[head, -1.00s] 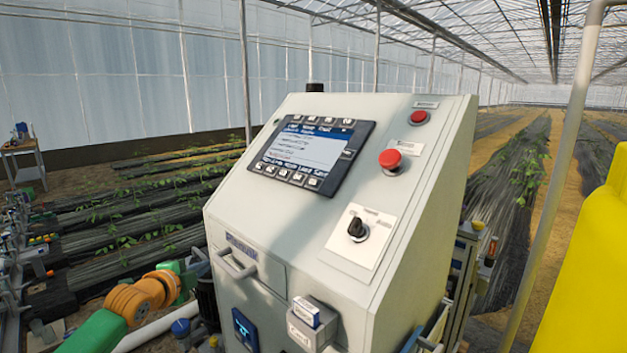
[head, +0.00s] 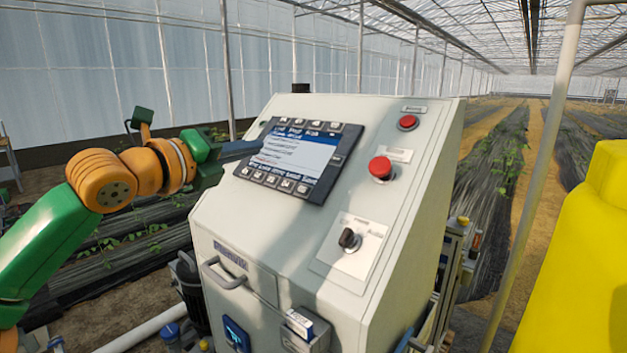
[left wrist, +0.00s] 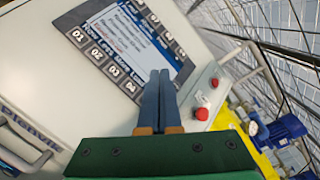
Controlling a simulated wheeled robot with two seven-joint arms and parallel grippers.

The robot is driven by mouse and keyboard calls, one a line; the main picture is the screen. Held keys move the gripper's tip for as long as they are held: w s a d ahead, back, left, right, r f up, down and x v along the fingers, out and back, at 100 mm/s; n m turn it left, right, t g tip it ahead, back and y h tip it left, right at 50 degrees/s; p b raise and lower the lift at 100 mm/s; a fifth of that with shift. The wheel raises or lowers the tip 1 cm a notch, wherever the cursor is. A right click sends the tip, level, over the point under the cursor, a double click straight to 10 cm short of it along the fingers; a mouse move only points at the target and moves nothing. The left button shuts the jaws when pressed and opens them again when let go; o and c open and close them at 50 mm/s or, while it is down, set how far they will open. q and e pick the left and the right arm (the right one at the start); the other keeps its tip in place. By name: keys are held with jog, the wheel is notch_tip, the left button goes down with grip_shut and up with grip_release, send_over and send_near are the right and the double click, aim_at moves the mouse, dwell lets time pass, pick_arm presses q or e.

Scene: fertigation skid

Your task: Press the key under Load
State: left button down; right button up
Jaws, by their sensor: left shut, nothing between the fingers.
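The operator terminal (head: 292,160) is set in the sloped face of a pale cabinet, with a lit screen and rows of keys along its edges. In the left wrist view, the label that seems to read Load lies at the end of the screen's label row, beside the key marked 04 (left wrist: 131,87). My left gripper (head: 256,147) is shut and empty, by the terminal's upper left side in the head view. In the left wrist view its blue fingertips (left wrist: 160,74) overlap the screen's edge, to the right of that key. I cannot tell any contact. My right gripper is out of view.
Right of the terminal are a red mushroom button (head: 380,168), a smaller red button (head: 408,122) and a black selector knob (head: 349,239). A handle (head: 222,273) sticks out from the cabinet's lower front. A yellow tank (head: 590,260) stands at the right.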

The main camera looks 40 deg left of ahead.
aim_at(286, 184)
pick_arm(q)
jog(key=w+f+b, duration=0.1)
jog(key=w+f, duration=0.1)
jog(key=f, duration=0.1)
jog(key=w+f, duration=0.2)
jog(key=shift+w+f+b, duration=0.35)
jog(key=shift+f+b, duration=0.05)
jog(key=shift+w+f, duration=0.35)
jog(key=shift+f, duration=0.1)
dwell(1.8)
jog(key=shift+w+d+f, duration=0.1)
jog(key=shift+w+f, duration=0.1)
jog(key=shift+w, duration=0.05)
